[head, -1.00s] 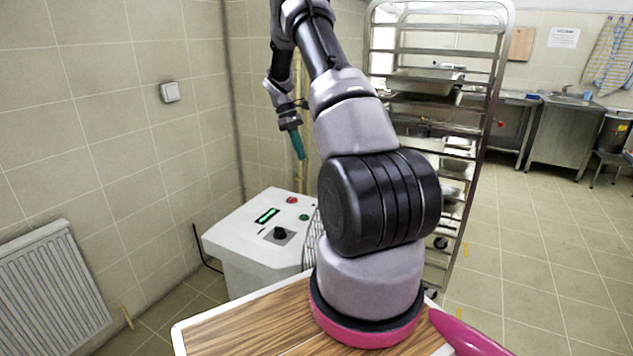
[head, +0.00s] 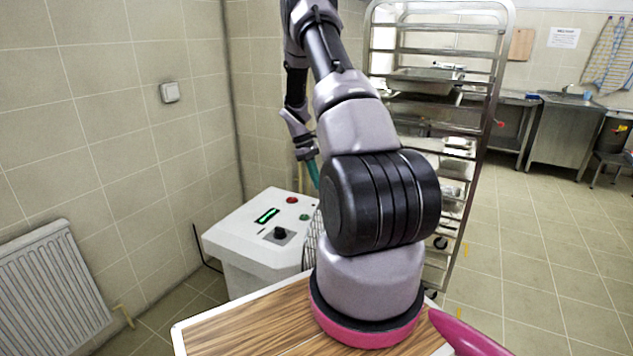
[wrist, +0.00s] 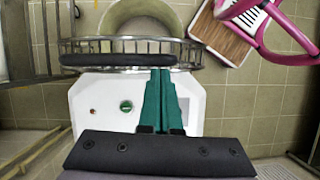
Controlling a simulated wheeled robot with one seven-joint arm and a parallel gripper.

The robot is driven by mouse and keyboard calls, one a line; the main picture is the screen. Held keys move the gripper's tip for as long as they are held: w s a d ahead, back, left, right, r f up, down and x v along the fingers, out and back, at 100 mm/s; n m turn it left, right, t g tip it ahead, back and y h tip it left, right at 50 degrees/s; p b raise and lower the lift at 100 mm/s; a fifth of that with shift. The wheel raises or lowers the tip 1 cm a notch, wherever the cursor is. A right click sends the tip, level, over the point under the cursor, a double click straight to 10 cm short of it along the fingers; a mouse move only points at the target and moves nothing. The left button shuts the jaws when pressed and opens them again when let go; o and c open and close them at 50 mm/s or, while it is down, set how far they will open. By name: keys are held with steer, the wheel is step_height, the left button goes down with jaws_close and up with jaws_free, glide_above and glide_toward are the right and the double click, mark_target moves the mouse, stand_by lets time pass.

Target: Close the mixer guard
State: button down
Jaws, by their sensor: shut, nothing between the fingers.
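The white mixer (head: 250,235) stands beyond my base, with a lit green display, red and green buttons and a black knob on top. Its wire guard (head: 309,240) shows only as a sliver there, mostly hidden by my arm. In the wrist view the guard (wrist: 95,46) is a curved band of metal bars with a black bar (wrist: 110,60) along it. The round bowl (wrist: 118,14) shows beyond, its visible part not covered by bars. My gripper (wrist: 160,72), with teal fingers shut and empty, overlaps the black bar's right end; contact cannot be told.
A tall tray rack (head: 490,120) stands right of the mixer, behind my arm. A tiled wall and a radiator (head: 50,290) are on the left. The floor (head: 550,260) at the right is open.

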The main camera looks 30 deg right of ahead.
steer(key=s+d+f+t+y, duration=0.15)
steer(key=s+d+f, duration=0.3)
steer(key=s, duration=0.45)
steer(key=s+d+f+t+y, duration=0.1)
steer(key=s+d+f+t, duration=0.25)
steer(key=s+d, duration=0.45)
steer(key=s+d+f+t+y, duration=0.2)
steer(key=s+d+f, duration=0.25)
steer(key=s, duration=0.65)
steer(key=s+d+f+t, duration=0.1)
steer(key=s+f, duration=0.2)
steer(key=f, duration=0.6)
steer(key=s+d+f+t+y, duration=0.1)
steer(key=s+d+f, duration=0.1)
steer(key=f, duration=0.6)
steer(key=s+d+f+t, duration=0.1)
steer(key=s+f, duration=0.2)
steer(key=f, duration=0.6)
steer(key=shift+s+d+f, duration=0.25)
steer(key=shift+s+f, duration=0.05)
steer(key=shift+f, duration=0.05)
steer(key=shift+r+y, duration=0.15)
steer(key=shift+y, duration=0.1)
